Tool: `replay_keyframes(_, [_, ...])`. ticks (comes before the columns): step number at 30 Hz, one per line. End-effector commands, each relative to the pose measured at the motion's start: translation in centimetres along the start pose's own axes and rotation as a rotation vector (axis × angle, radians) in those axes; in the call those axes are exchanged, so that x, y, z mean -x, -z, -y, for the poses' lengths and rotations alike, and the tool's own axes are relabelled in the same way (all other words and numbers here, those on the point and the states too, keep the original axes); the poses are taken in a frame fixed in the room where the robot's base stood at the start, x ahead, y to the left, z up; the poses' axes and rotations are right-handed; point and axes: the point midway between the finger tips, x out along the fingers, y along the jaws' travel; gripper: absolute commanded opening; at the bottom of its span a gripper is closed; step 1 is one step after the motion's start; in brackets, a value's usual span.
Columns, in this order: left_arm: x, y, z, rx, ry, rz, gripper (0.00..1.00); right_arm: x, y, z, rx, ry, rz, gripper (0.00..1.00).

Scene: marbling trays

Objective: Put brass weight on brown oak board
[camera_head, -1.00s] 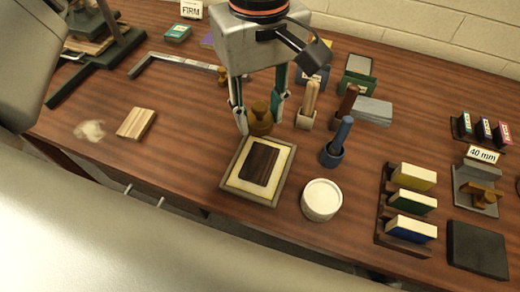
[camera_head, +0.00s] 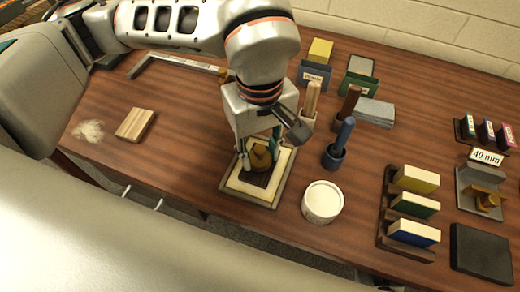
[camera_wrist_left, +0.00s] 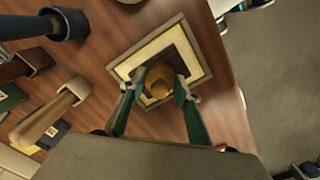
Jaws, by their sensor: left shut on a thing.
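The brass weight (camera_head: 261,158) is a rounded, gold-brown knob-shaped piece. My left gripper (camera_head: 260,155) is shut on it, with a finger on each side; the left wrist view also shows the weight (camera_wrist_left: 158,84) between the fingertips. The weight is over the dark brown board (camera_head: 254,179), which lies on a cream sheet inside a shallow grey-framed tray (camera_head: 248,198). The weight and fingers hide much of the board. I cannot tell whether the weight touches it. My right gripper is not in view.
A round white tub (camera_head: 322,202) stands right of the tray. A blue-handled tool (camera_head: 341,140) in a cup and other upright handles stand behind it. A rack of coloured blocks (camera_head: 412,206) is further right. A light striped wood block (camera_head: 135,124) lies left, with clear table between.

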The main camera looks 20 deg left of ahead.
Motion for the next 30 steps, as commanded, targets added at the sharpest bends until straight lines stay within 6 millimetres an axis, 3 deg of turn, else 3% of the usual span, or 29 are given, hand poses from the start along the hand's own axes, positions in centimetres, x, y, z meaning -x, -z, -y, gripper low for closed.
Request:
replay_keyframes(7, [-0.3,0.0,-0.1,-0.001,-0.002,-0.001,0.0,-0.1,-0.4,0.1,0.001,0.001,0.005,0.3])
replay_keyframes(8, [-0.3,0.0,0.0,-0.001,-0.001,0.0,0.34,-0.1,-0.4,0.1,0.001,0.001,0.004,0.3])
replay_keyframes(9, [-0.3,0.0,0.0,0.0,-0.001,0.0,0.45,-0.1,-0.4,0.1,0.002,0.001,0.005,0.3])
replay_keyframes(10, [-0.2,0.0,0.0,0.0,-0.001,-0.001,0.49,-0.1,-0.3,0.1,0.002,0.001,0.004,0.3])
replay_keyframes(23, [0.4,0.0,0.0,0.0,-0.002,-0.001,0.49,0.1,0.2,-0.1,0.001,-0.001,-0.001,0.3])
replay_keyframes(30, [4.5,0.1,-0.2,0.001,-0.007,-0.005,0.49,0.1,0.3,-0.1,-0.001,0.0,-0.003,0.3])
